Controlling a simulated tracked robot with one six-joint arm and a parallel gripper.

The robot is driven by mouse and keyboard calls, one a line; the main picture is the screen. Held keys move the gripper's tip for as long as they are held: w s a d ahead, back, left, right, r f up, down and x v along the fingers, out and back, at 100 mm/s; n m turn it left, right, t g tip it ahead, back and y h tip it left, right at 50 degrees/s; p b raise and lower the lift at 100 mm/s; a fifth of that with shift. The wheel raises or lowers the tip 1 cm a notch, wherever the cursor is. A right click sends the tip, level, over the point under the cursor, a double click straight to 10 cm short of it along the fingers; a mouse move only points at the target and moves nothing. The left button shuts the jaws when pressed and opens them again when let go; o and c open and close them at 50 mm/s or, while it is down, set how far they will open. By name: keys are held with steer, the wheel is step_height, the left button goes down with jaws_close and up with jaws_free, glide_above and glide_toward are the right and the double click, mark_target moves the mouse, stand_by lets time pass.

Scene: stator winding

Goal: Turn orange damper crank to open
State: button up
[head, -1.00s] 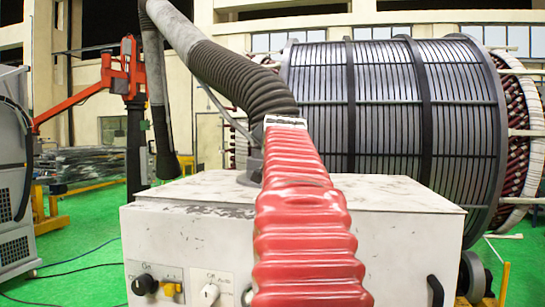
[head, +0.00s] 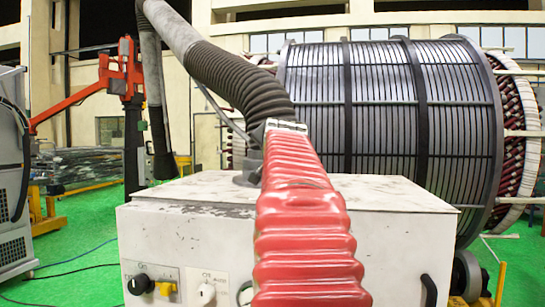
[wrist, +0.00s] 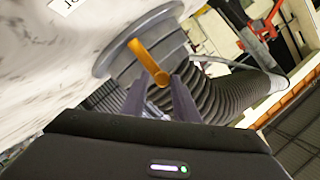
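The orange damper crank (wrist: 149,62) shows in the wrist view on a grey round collar (wrist: 181,38) at the base of a ribbed dark hose. The crank slants from upper left to lower right, and its rounded lower end lies nearest my gripper. My gripper (wrist: 158,84) has its two dark fingers apart, one on each side of that lower end in the picture. I cannot tell whether either finger touches the crank. In the head view my red-sleeved arm hides the gripper and the crank.
A white cabinet (head: 185,225) with knobs and a dark handle stands in front, the hose (head: 240,80) rising from its top. A large stator (head: 390,110) stands behind to the right. An orange jib (head: 118,80) stands at the left. Green floor shows at the left, with loose cables.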

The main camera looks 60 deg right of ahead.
steer(key=v, duration=1.3)
steer(key=shift+s+a, duration=0.25)
steer(key=shift+a, duration=0.05)
